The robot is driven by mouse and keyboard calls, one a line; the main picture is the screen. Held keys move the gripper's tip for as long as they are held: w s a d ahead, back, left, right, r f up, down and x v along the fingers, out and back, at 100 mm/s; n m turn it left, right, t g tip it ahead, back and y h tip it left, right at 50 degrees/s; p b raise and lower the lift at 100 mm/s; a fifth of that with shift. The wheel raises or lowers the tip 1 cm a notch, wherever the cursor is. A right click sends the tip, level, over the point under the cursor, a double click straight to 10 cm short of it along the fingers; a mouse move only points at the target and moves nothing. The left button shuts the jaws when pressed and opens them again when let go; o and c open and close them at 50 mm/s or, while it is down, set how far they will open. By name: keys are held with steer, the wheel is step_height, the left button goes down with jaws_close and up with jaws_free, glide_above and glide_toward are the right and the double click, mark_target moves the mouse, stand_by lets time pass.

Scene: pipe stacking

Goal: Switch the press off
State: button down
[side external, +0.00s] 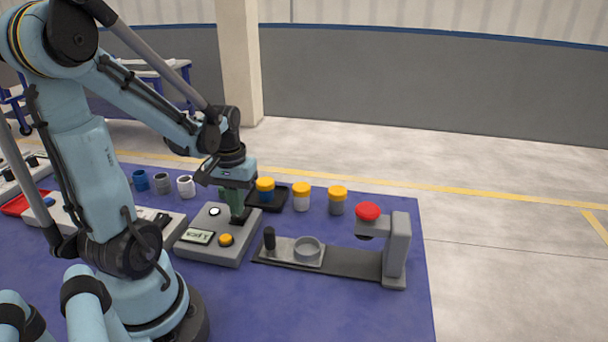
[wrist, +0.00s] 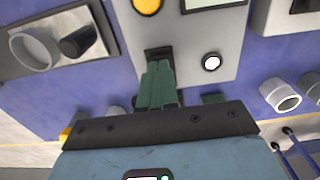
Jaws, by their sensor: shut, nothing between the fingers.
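The press (side external: 398,245) stands at the right of the blue table, a grey upright with a red knob (side external: 367,211) on top. Its dark base plate carries a grey ring-shaped holder (side external: 308,249) and a short black handle (side external: 269,238). The grey control box (side external: 215,252) has a small display (side external: 198,237), a white round button (side external: 214,211) and a yellow button (side external: 226,239). My gripper (side external: 238,218) is shut and empty, its green fingers pointing down at the box's back right part. In the wrist view the fingertips (wrist: 158,64) are at a dark switch-like part (wrist: 158,52), partly hidden; contact is unclear.
Several yellow-capped containers (side external: 301,196) stand behind the box, one beside a black tray (side external: 270,202). Blue, grey and white pipe pieces (side external: 186,186) stand to the left. The table (side external: 390,316) is clear in front of the press.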

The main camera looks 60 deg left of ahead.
steer(key=shift+f, duration=0.5)
stand_by(0.3)
steer(key=shift+r, duration=3.5)
steer(key=w+d+r+m+t, duration=0.1)
steer(key=w+d+m+t, duration=0.2)
steer(key=d, duration=0.5)
steer(key=w+d+r+m+t, duration=0.1)
steer(key=w+d+m+t, duration=0.3)
steer(key=d, duration=0.5)
steer(key=shift+r+m, duration=0.3)
steer(key=shift+m, duration=0.7)
steer(key=shift+w, duration=0.1)
